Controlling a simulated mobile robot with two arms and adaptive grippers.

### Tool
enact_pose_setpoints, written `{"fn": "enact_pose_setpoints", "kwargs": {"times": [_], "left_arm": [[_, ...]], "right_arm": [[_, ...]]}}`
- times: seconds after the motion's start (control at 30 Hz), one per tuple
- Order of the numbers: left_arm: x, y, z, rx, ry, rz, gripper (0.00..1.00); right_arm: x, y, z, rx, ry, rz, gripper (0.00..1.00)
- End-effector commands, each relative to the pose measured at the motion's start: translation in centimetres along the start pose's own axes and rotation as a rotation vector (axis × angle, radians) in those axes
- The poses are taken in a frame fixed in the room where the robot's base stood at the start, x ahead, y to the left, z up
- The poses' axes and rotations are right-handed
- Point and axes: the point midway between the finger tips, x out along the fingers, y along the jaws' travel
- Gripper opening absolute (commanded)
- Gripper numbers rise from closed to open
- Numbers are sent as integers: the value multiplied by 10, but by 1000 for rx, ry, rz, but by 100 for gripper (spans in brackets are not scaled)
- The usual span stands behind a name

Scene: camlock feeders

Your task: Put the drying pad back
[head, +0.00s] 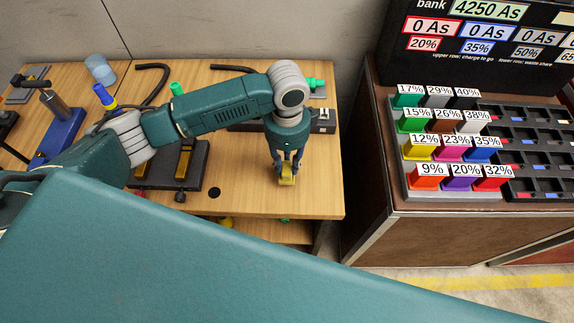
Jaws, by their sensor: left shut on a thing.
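My left gripper (287,172) points down over the right front part of the wooden table (320,190). It is shut on a small yellow piece (287,181), which may be the drying pad; its shape is mostly hidden by the fingers. A small grey part shows just below the yellow piece, close to the tabletop; I cannot tell whether it touches. My right gripper is not in view.
A dark fixture (192,166) with yellow parts stands left of the gripper, partly behind my arm. A blue device (62,128) stands at the far left. Colored labelled bins (425,176) fill a rack on the brown cabinet (440,235). The table's right front is mostly bare.

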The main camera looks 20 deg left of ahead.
Motion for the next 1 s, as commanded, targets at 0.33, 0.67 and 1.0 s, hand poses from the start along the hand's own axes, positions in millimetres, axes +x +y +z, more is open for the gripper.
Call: {"fn": "enact_pose_setpoints", "kwargs": {"times": [0.33, 0.67, 1.0], "left_arm": [[26, -1, 0, 1, 0, 0, 0], [29, -1, 0, 0, 0, 1, 39], [27, -1, 0, 0, 0, 0, 44]], "right_arm": [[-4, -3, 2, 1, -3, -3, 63], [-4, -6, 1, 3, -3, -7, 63], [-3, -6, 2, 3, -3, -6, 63]]}}
